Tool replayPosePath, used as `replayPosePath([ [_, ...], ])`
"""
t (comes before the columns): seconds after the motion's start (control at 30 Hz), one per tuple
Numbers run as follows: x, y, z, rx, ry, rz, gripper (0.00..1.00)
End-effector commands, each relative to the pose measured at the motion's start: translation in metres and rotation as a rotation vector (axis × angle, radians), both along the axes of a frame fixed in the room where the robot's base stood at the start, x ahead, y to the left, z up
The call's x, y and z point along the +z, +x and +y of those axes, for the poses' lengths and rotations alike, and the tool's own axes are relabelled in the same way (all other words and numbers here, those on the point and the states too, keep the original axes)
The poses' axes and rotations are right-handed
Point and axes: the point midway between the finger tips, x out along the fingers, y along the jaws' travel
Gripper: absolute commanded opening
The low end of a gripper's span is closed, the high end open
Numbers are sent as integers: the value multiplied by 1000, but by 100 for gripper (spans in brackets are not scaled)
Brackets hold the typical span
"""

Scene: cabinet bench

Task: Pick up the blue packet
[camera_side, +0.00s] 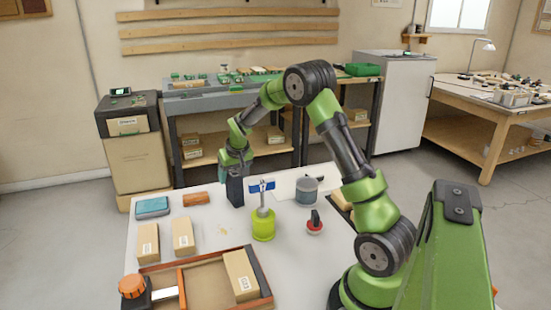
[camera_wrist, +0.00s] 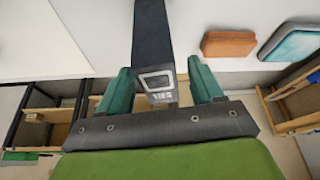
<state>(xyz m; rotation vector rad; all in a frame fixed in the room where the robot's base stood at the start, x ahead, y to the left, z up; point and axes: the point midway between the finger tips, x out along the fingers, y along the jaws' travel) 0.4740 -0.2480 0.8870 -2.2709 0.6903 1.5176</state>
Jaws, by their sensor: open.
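The blue packet (camera_side: 152,207) lies flat on the white table at its far left corner. It also shows at the upper right of the wrist view (camera_wrist: 292,42), cut off by the frame edge. My gripper (camera_side: 236,178) is well to the right of the packet, at the far edge of the table. Its two green fingers (camera_wrist: 158,85) stand apart, one on each side of a dark upright box (camera_wrist: 152,40). The dark box also shows below my gripper in the side view (camera_side: 235,190). Whether the fingers touch it I cannot tell.
A reddish-brown block (camera_side: 196,199) lies between the packet and my gripper. Two cardboard boxes (camera_side: 148,243) stand nearer the front. A wooden tray (camera_side: 210,260) is at the front.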

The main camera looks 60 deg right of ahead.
Motion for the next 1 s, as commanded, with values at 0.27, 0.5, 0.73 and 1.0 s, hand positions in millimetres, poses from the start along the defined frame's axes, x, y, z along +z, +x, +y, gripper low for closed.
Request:
replayPosePath([
  [0.27,1,0,0,0,0,0,41],
  [0.5,1,0,0,0,0,0,5],
  [0.73,1,0,0,0,0,-1,0],
  [1.0,29,1,0,2,-3,-7,0],
])
